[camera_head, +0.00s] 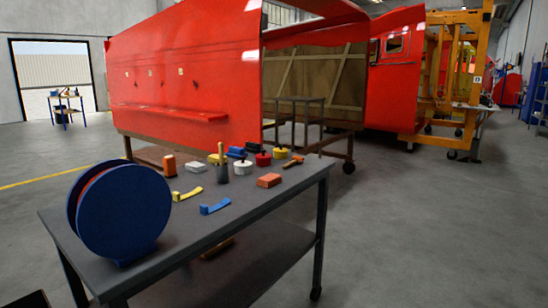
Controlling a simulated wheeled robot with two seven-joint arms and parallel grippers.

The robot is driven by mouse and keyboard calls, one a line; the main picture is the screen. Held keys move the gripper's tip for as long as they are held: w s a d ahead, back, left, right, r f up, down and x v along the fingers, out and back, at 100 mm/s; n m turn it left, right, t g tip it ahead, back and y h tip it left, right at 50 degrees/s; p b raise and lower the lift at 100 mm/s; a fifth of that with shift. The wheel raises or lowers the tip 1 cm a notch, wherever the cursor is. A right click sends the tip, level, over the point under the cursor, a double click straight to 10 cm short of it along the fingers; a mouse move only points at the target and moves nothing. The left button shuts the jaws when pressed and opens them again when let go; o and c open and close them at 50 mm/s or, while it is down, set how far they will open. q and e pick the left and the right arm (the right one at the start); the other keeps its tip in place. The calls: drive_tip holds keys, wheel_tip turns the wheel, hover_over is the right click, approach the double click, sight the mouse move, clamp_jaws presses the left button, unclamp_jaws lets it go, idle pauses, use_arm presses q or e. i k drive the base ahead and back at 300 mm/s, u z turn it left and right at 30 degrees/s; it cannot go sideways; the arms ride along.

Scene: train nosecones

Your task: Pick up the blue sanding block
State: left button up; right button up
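A grey table (265,205) stands in front of me with several small tools on it. A low blue strip with a raised end (215,207) lies nearer the front edge. At this size I cannot tell for sure which of these is the blue sanding block. Neither of my grippers is in view.
A large blue reel (125,215) stands at the table's left end. A yellow strip (187,194), white block (196,167), orange block (269,180) and orange cylinder (169,165) lie around. A red nosecone (185,75) stands behind. Floor right of the table is clear.

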sight(235, 152)
drive_tip(key=z, duration=2.05)
drive_tip(key=i, duration=0.2)
drive_tip(key=u, duration=0.85)
drive_tip(key=i, duration=2.6)
drive_tip(key=u, duration=0.2)
drive_tip(key=i, duration=2.3)
drive_tip(key=u, duration=1.8)
drive_tip(key=i, duration=1.15)
drive_tip(key=u, duration=1.2)
